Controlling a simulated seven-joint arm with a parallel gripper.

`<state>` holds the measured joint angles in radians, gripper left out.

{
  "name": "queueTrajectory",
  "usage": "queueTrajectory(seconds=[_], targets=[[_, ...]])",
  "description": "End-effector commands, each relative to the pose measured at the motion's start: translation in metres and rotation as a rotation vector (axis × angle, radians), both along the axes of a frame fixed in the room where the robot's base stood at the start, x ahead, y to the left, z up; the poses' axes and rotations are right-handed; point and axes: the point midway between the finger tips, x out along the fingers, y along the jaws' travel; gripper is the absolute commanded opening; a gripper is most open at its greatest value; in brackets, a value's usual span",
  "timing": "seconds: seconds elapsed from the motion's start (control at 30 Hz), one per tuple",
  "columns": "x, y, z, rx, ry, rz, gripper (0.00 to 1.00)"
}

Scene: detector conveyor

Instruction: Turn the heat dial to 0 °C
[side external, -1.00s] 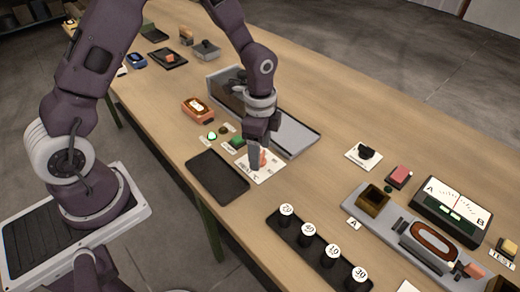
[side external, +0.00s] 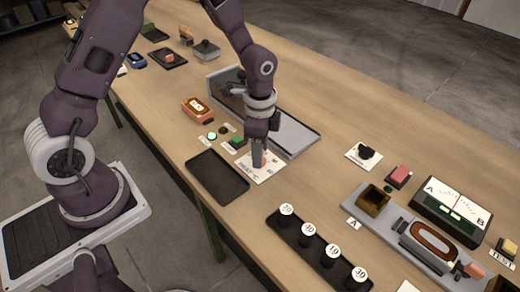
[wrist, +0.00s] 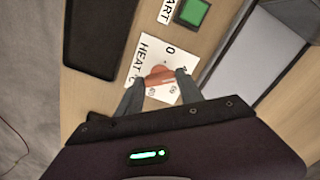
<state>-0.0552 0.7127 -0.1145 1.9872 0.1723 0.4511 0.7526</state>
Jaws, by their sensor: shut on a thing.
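The heat dial (wrist: 158,77) is a reddish-orange knob on a white plate (wrist: 146,56) printed "HEAT °C" with a 0 and other numbers partly covered. In the side view the plate (side external: 270,177) lies on the table, with the knob mostly hidden behind my fingers. My gripper (wrist: 158,84) points down over the plate and is shut on the dial, one finger on each side. It also shows in the side view (side external: 260,160). Which number the dial points to cannot be told clearly.
A green button (wrist: 193,12) labelled START sits beside the plate. A black tray (side external: 217,176) lies close on the left. A grey conveyor (side external: 295,135) stands behind. Several numbered black weights (side external: 309,229) stand on a dark rack at the front right.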

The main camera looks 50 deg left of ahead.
Motion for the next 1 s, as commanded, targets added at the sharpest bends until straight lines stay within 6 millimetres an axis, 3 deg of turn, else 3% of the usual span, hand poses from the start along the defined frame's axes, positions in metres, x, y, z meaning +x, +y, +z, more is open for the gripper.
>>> queueTrajectory(seconds=[0.7,1.0], targets=[[0.0005,-0.0001,0.0009,0.000,-0.001,0.639,0.03],[0.0003,-0.0002,0.0009,0.000,-0.001,0.838,0.03]])
